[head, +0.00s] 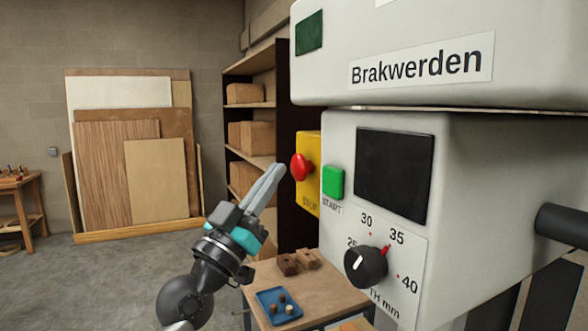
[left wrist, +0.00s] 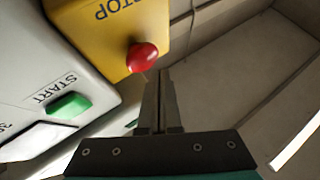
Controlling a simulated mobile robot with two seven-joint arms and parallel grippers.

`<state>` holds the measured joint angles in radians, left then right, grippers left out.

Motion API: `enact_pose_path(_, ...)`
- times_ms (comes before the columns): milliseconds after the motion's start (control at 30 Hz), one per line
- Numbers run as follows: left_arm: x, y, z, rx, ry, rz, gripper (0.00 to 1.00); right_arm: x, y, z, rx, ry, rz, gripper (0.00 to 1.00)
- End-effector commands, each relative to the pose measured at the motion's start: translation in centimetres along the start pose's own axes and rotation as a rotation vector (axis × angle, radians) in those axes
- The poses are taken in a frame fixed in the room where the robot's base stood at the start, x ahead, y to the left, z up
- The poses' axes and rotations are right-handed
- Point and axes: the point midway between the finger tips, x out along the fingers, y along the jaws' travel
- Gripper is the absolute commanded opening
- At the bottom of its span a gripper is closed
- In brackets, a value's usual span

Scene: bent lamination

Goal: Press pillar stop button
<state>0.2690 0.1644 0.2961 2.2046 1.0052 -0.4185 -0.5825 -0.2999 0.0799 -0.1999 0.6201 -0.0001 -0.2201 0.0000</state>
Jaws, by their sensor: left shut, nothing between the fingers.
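The red stop button (head: 301,167) sits on a yellow box (head: 309,145) marked STOP, on the left side of the grey machine. In the left wrist view the red button (left wrist: 142,57) is just beyond and slightly left of my fingertips. My left gripper (head: 277,168) is shut and empty, its fingers pointing up and right toward the button. Its shut fingers also show in the left wrist view (left wrist: 158,75). A small gap seems to lie between the tips and the button, but contact is hard to judge. My right gripper is not in view.
A green START button (head: 332,182) sits right beside the yellow box. The machine (head: 470,160) has a dark screen (head: 395,175) and a black dial (head: 366,266). Below is a wooden table (head: 318,292) with a blue tray (head: 262,310). Shelves (head: 250,60) stand behind.

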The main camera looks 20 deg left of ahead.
Motion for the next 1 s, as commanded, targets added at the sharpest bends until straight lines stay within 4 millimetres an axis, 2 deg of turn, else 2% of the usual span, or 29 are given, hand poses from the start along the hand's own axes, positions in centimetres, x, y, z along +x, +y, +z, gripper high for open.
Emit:
enact_pose_path(233, -0.3, -0.3, -0.2, 0.002, 0.001, -0.001, 0.00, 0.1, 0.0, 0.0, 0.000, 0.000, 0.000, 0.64)
enact_pose_path(700, -3.4, -2.4, -2.3, 0.002, 0.000, 0.000, 0.00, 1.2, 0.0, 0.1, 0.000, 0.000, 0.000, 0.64)
enact_pose_path(1000, -3.5, -2.5, -2.6, 0.000, 0.000, 0.000, 0.00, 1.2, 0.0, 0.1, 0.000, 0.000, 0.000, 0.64)
